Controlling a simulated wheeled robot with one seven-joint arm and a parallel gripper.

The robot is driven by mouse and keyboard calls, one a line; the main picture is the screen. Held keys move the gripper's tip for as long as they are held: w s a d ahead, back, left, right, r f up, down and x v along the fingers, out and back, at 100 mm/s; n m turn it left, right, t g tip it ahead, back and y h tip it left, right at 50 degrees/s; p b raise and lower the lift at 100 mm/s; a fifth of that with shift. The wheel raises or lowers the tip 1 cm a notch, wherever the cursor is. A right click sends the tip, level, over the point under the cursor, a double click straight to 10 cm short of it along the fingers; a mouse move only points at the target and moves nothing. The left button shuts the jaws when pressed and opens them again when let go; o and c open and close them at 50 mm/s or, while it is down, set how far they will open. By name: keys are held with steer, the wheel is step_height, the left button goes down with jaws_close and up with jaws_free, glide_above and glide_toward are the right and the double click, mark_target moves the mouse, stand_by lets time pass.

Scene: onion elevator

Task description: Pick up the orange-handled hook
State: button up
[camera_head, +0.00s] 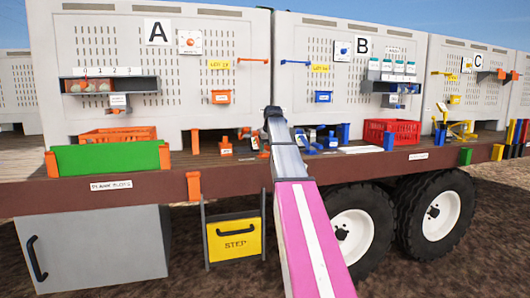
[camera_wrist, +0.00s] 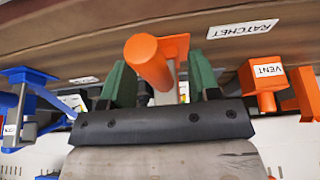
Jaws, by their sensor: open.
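In the wrist view an orange cylindrical handle (camera_wrist: 150,64) with an orange plate behind it and a grey metal part below lies in front of my gripper (camera_wrist: 160,82). This looks like the orange-handled hook, but its hook end is hidden. My green fingers are apart, one on each side of it, and I cannot tell whether they touch it. In the head view my gripper (camera_head: 273,112) is over the deck of the trailer (camera_head: 180,158), and a small orange piece (camera_head: 264,153) shows just left of my arm.
An orange VENT block (camera_wrist: 266,88) stands close on the right in the wrist view, and a blue tool (camera_wrist: 25,105) on the left. The deck holds an orange crate (camera_head: 117,134), a red crate (camera_head: 391,132) and small orange and blue parts. White crates A and B stand behind.

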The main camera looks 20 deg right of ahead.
steer(key=shift+w+f, duration=0.25)
steer(key=shift+f, duration=0.4)
jaws_close()
steer(key=shift+r, duration=0.1)
